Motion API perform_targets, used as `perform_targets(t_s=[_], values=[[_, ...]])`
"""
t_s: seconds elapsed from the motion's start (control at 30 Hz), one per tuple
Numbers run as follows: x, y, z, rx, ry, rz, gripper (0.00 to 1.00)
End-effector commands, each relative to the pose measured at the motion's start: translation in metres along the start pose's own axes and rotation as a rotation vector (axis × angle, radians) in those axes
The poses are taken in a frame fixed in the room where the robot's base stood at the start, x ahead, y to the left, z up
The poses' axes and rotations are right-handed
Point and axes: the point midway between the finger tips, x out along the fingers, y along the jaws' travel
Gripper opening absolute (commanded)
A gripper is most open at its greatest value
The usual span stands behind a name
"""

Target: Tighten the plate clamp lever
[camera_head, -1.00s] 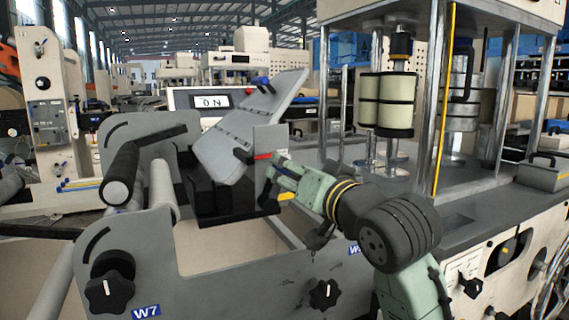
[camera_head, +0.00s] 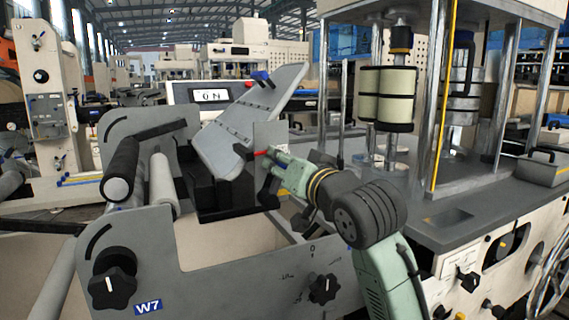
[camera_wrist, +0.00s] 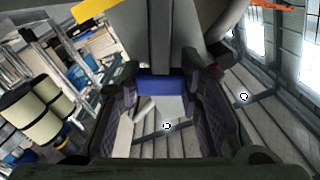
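The tilted grey plate (camera_head: 238,120) stands over the machine's left side in the head view, with a blue-tipped lever (camera_head: 262,78) near its top edge. A blue block (camera_wrist: 160,84) on the end of a grey bar (camera_wrist: 160,35) lies between the fingertips. It looks like a lever handle. I cannot tell whether the fingers touch it.
A black roller (camera_head: 120,172) lies left of my gripper, and black knobs (camera_head: 322,289) are on the front panel. An upright frame with cream rolls (camera_head: 387,95) stands right. A display (camera_head: 212,97) reads "ON". Some free room shows over the grey deck (camera_head: 400,210).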

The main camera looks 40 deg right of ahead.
Motion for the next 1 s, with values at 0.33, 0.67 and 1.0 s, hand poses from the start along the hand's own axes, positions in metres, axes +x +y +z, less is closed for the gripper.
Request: perform_targets(t_s=[0.33,0.67,1.0], values=[[-0.0001,0.0,0.0,0.0,0.0,0.0,0.07],[-0.0001,0.0,0.0001,0.0,0.0,0.0,0.0],[0.0004,0.0022,0.0,0.038,-0.001,-0.002,0.0]])
